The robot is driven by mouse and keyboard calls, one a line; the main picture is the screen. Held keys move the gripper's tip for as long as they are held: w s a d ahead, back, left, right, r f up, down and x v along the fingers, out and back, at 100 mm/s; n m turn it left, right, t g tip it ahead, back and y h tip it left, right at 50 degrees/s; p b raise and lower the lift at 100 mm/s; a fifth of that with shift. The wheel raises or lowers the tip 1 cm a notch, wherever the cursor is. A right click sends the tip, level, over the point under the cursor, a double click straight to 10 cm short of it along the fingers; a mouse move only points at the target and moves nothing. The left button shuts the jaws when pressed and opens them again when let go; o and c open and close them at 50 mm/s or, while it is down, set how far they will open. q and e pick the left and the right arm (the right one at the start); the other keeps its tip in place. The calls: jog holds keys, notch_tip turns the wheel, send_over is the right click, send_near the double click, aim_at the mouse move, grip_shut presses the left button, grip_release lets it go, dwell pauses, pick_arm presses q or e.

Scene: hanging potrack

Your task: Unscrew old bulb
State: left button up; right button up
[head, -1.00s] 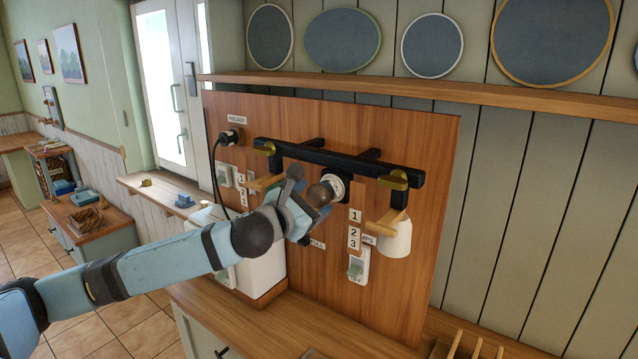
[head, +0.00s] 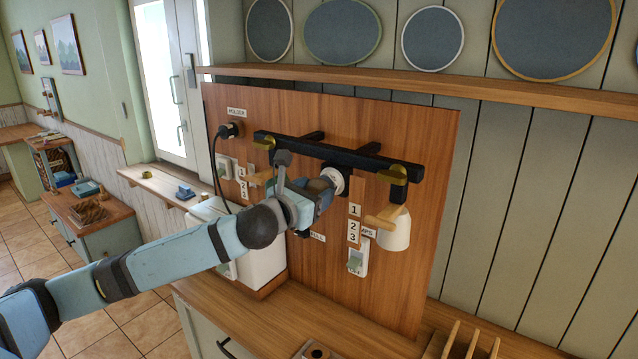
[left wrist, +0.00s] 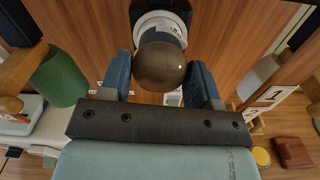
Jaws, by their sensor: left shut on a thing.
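The old bulb (left wrist: 160,66) is a dark, smoky globe seated in the white socket (left wrist: 160,25) in the left wrist view. In the head view the white socket (head: 341,177) shows on the wooden board, and my gripper hides most of the bulb. My left gripper (head: 326,188) is at the bulb in front of the board. In the left wrist view its two blue fingers (left wrist: 163,78) stand on either side of the globe, shut on it. My right gripper is not in view.
A black rail (head: 335,157) with brass hooks runs just above the socket. A white cup-shaped shade (head: 395,232) hangs to the right. A white box (head: 262,255) stands below my left arm. The wooden counter (head: 330,325) below has some free room.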

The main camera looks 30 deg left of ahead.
pick_arm(q)
jog(key=shift+n, duration=0.9)
jog(key=shift+n, duration=1.2)
jog(key=n, duration=0.3)
jog(key=shift+n+p, duration=0.3)
jog(key=shift+p, duration=0.05)
jog(key=shift+s+a, duration=0.1)
jog(key=shift+s, duration=0.45)
jog(key=shift+s, duration=0.15)
jog(key=shift+s+a, duration=0.2)
jog(key=shift+s, duration=2.3)
